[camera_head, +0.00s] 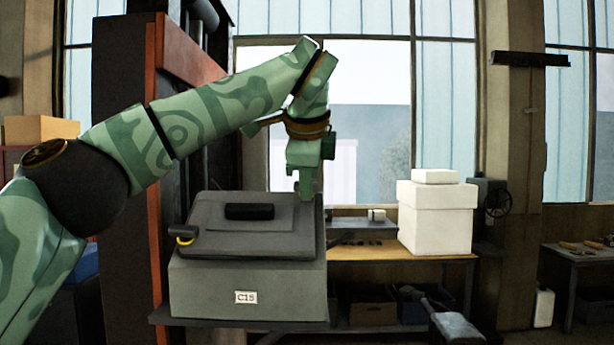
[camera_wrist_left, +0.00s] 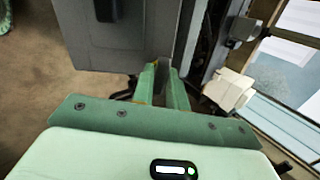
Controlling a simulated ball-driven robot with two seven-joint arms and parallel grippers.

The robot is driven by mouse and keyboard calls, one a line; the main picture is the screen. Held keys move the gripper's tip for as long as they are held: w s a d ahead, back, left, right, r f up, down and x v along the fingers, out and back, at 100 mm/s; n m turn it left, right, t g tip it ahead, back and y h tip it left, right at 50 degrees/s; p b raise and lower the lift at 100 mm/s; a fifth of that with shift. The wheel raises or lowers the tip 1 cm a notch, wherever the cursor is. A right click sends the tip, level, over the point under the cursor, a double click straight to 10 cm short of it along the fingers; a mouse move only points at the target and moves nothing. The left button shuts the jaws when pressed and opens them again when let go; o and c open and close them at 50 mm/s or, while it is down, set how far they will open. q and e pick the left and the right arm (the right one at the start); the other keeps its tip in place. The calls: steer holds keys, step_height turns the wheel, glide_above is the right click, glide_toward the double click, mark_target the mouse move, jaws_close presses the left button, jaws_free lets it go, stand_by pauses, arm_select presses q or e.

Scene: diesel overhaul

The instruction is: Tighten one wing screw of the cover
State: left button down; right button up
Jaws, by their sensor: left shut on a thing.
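The dark grey cover (camera_head: 215,243) lies on a grey box (camera_head: 245,290) labelled C15, with a black block (camera_head: 249,211) on its top. My left gripper (camera_head: 306,196) points down at the cover's right rear corner. In the left wrist view its two green fingers (camera_wrist_left: 164,88) are close together at the edge of the cover (camera_wrist_left: 135,40), shut on a small grey part (camera_wrist_left: 163,76). This appears to be a wing screw, mostly hidden by the fingers. A dark part with a yellow ring (camera_head: 184,236) sits at the cover's left front. My right gripper is out of view.
Behind and right stands a wooden bench (camera_head: 400,254) with white boxes (camera_head: 437,217). An orange-red post (camera_head: 155,150) rises behind my left arm. Another table (camera_head: 575,252) is at the far right. The space above the cover's front is clear.

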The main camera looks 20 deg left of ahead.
arm_select(q)
steer(key=shift+r+m+p, duration=0.1)
steer(key=shift+m+p, duration=0.7)
steer(key=shift+m, duration=0.4)
steer(key=shift+m+p, duration=0.35)
steer(key=shift+m, duration=0.75)
steer(key=shift+f, duration=0.25)
